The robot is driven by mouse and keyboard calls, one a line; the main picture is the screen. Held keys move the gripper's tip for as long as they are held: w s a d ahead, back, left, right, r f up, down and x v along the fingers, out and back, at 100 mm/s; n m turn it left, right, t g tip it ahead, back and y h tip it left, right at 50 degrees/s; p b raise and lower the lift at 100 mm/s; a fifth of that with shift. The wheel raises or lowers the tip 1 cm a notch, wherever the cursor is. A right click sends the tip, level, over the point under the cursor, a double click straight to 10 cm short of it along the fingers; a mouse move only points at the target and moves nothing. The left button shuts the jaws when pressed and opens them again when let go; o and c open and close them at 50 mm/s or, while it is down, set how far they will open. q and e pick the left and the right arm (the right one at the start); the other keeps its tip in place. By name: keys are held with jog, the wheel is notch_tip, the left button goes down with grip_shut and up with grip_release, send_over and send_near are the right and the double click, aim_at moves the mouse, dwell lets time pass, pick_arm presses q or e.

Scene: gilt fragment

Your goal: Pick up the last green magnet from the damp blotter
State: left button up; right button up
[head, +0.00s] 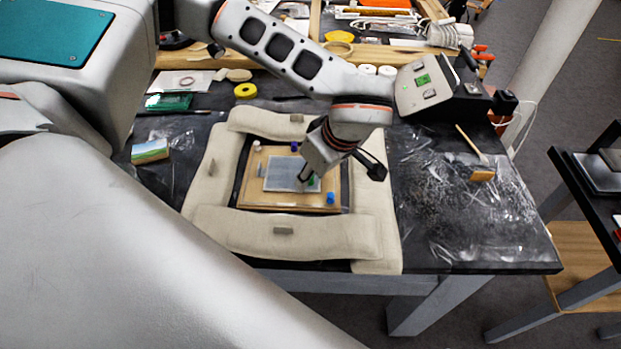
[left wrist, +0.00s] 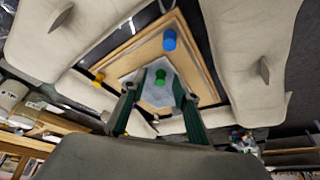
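The green magnet (head: 311,181) is a small cylinder on the pale grey blotter (head: 278,172), which lies on a wooden board (head: 270,202). My left gripper (head: 308,175) points down over the blotter and partly covers the magnet. In the left wrist view the green magnet (left wrist: 160,76) lies between the lines of the two dark green fingers, near the fingertips (left wrist: 157,90). The fingers are apart with a gap on both sides of the magnet. I cannot tell the remaining height above it. My right gripper is in neither view.
A blue magnet (head: 331,197) stands at the board's near right corner, with another blue magnet (head: 294,146) at the far side. A yellow magnet shows in the wrist view (left wrist: 100,77). Beige padded cushions (head: 285,232) surround the board. Crumpled clear film (head: 455,210) lies to the right.

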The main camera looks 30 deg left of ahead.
pick_arm(q)
jog(key=c, duration=0.8)
jog(key=shift+r, duration=0.1)
